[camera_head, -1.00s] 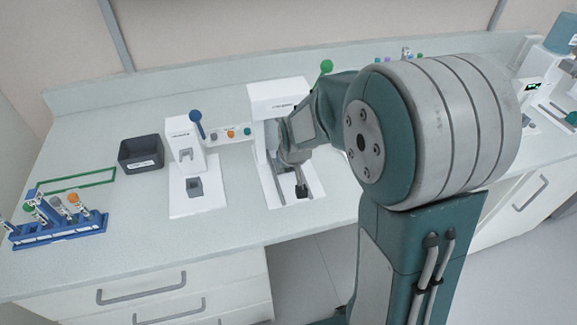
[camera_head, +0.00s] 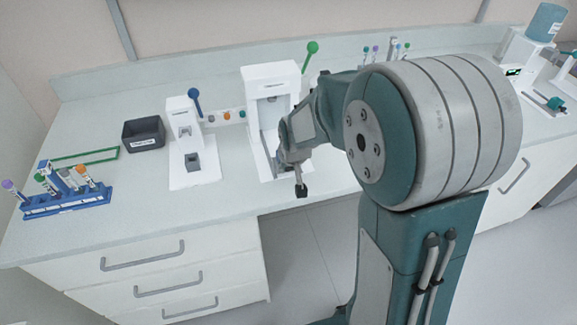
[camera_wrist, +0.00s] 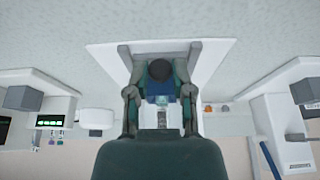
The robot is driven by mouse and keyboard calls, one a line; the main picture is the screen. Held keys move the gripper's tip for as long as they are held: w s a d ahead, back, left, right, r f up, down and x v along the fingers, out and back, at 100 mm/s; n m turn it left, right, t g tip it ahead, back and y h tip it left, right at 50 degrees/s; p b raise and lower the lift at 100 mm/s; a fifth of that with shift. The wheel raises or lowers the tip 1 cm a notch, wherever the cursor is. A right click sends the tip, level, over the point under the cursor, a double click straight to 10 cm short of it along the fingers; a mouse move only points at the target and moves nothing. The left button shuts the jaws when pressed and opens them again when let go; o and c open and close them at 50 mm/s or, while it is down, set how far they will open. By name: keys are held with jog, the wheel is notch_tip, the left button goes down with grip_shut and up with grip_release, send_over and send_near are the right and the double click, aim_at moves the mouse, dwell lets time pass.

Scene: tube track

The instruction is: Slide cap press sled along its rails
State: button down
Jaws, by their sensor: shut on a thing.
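The cap press (camera_head: 268,78) is a white upright stand with a green-knobbed lever (camera_head: 310,50), at the back middle of the bench in the head view. The sled (camera_wrist: 160,97) shows as a blue block between the rails with a dark round knob (camera_wrist: 160,70). My gripper (camera_wrist: 160,80) is shut on the sled, one finger on each side. In the head view my gripper (camera_head: 294,160) is at the plate's front, a dark knob below it; my arm hides part of the press.
A second white press (camera_head: 184,130) with a blue lever stands to the left. A dark bin (camera_head: 144,133) and a blue tube rack (camera_head: 66,204) are farther left. More devices (camera_head: 520,60) stand at the far right. The bench front is clear.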

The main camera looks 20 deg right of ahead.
jog(key=shift+s+f, duration=0.15)
jog(key=shift+s, duration=0.1)
jog(key=c, duration=0.5)
grip_release()
jog(key=v, duration=1.2)
jog(key=shift+w+a, duration=0.1)
jog(key=shift+t, duration=0.5)
jog(key=s+r, duration=0.1)
jog(key=s, duration=0.5)
jog(key=s+r, duration=0.2)
jog(key=s, duration=0.4)
jog(key=s+r, duration=0.2)
jog(key=s, duration=0.4)
jog(key=shift+s+r, duration=0.2)
jog(key=shift+s, duration=0.2)
